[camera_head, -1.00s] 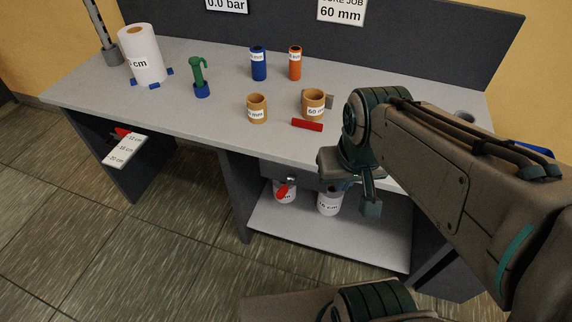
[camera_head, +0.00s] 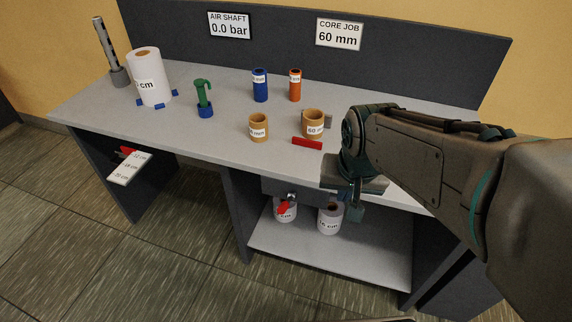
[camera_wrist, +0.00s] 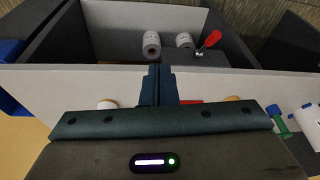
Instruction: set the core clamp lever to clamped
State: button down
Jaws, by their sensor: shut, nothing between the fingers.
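A red bar-shaped lever (camera_head: 307,143) lies on the bench top in front of the tan core marked 60 (camera_head: 313,123), which has a grey block (camera_head: 328,121) beside it. In the wrist view a bit of the red bar (camera_wrist: 190,102) shows behind my gripper. Another red lever (camera_head: 283,209) on a silver pivot sits under the bench front; it also shows in the wrist view (camera_wrist: 210,40). The frames do not label which is the core clamp lever. My gripper (camera_head: 355,216) points down near the bench's front edge, right of both levers. Its fingers (camera_wrist: 157,72) are together and empty.
The bench (camera_head: 220,147) carries a white roll (camera_head: 148,78), a green-handled tool (camera_head: 203,95), blue (camera_head: 260,85) and orange (camera_head: 295,85) tubes and another tan core (camera_head: 258,128). White rolls (camera_head: 330,218) stand on the lower shelf. A third red lever (camera_head: 126,151) is at left.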

jog(key=w+a+f+m+y, duration=0.1)
jog(key=w+a+f+m, duration=0.2)
jog(key=w+a, duration=0.5)
jog(key=w+f, duration=0.1)
jog(key=w, duration=0.1)
jog(key=shift+w+a+m, duration=0.2)
jog(key=shift+w+m, duration=0.1)
jog(key=shift+m, duration=0.1)
jog(key=shift+f, duration=0.15)
send_over(286, 203)
notch_tip(286, 203, down, 12)
jog(key=r, duration=0.1)
jog(key=shift+s+d+f, duration=0.15)
jog(key=shift+s+f, duration=0.45)
jog(key=shift+f, duration=0.2)
jog(key=shift+f+t+b, duration=0.15)
jog(key=shift+t+b, duration=0.15)
jog(key=shift+b, duration=0.35)
